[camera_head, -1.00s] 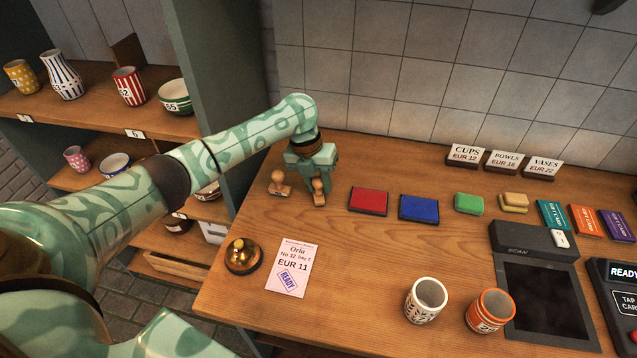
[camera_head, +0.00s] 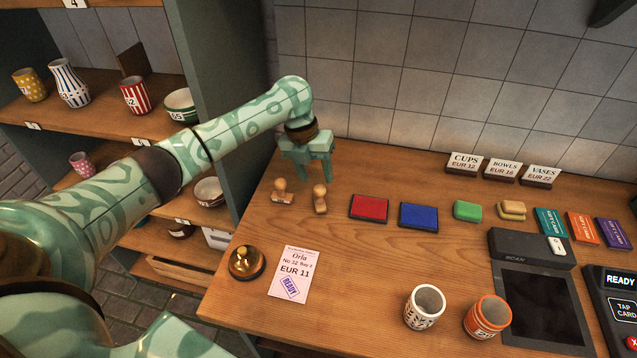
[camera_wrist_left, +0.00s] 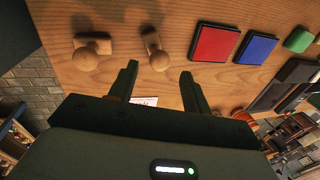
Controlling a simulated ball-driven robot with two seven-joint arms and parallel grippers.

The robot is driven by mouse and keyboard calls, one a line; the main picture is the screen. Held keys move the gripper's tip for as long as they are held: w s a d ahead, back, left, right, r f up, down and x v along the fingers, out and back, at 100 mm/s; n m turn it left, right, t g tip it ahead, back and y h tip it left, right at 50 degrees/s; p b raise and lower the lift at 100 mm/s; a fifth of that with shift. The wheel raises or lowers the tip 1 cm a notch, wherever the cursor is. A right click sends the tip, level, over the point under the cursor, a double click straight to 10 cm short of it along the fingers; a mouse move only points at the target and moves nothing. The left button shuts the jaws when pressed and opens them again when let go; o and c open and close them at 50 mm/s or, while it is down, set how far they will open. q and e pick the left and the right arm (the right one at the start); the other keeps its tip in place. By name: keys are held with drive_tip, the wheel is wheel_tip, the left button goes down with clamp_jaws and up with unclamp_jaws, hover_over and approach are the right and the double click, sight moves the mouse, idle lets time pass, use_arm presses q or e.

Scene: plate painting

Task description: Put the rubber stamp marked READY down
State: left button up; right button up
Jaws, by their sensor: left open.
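Two wooden rubber stamps with round knobs stand on the counter, a left stamp (camera_head: 282,192) and a right stamp (camera_head: 320,200). Their faces are hidden, so I cannot tell which is marked READY. My left gripper (camera_head: 308,172) is open and empty above and behind the right stamp, apart from it. In the left wrist view, the right stamp (camera_wrist_left: 156,52) and left stamp (camera_wrist_left: 90,50) lie beyond the open fingers (camera_wrist_left: 158,78). A card (camera_head: 294,273) on the counter bears a blue READY imprint. My right gripper is not in view.
A red ink pad (camera_head: 369,207) and a blue ink pad (camera_head: 419,217) lie right of the stamps. Two cups (camera_head: 424,307) stand at the front. The wooden counter (camera_head: 365,265) is clear in the middle.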

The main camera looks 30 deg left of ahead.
use_arm(q)
drive_tip(key=p+v, duration=0.1)
drive_tip(key=v, duration=0.5)
drive_tip(key=shift+s, duration=0.15)
